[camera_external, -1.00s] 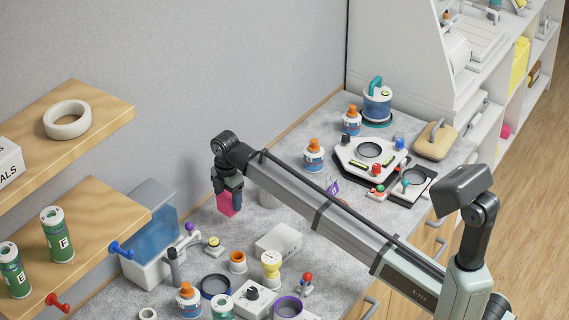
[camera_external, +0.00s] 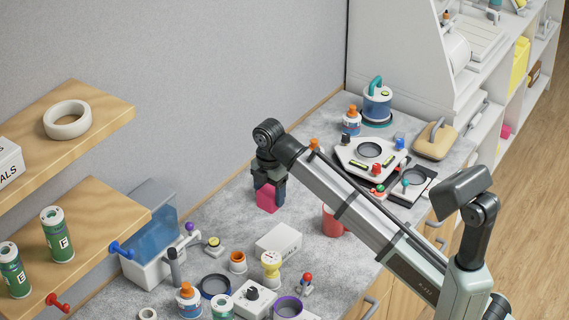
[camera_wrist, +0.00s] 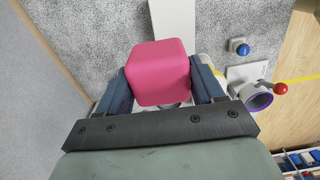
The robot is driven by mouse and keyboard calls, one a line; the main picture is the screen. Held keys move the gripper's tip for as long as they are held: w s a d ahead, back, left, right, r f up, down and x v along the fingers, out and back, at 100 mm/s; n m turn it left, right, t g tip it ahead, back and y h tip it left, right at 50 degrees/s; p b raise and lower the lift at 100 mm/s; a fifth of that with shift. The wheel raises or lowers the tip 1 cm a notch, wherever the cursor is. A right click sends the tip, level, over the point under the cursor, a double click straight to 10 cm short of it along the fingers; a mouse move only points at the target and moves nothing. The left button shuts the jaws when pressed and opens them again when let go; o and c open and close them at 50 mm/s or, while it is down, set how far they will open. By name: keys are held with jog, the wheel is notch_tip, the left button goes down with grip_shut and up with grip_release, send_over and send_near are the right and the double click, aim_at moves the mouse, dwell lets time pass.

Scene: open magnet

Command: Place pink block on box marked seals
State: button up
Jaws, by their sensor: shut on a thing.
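The pink block (camera_external: 266,198) hangs from my gripper (camera_external: 268,183), above the grey counter. In the wrist view the block (camera_wrist: 162,72) sits between the two dark blue fingers of my gripper (camera_wrist: 160,84), which are shut on it. A white box (camera_external: 8,163) with dark letters ending in "ALS" stands on the upper wooden shelf, cut off by the left edge of the external view. My gripper is well to the right of that box, and the box is not recognisable in the wrist view.
A cream ring (camera_external: 67,120) lies on the upper shelf beside the lettered box. The lower shelf (camera_external: 95,225) holds green canisters and has blue and red pegs.

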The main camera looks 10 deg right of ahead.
jog(key=s+d+f, duration=0.1)
jog(key=s+d, duration=0.1)
send_over(279, 239)
jog(key=shift+n, duration=0.3)
jog(key=shift+w+f, duration=0.1)
jog(key=shift+f, duration=4.85)
jog(key=o, duration=1)
jog(key=shift+f, duration=0.1)
jog(key=shift+r, duration=3.9)
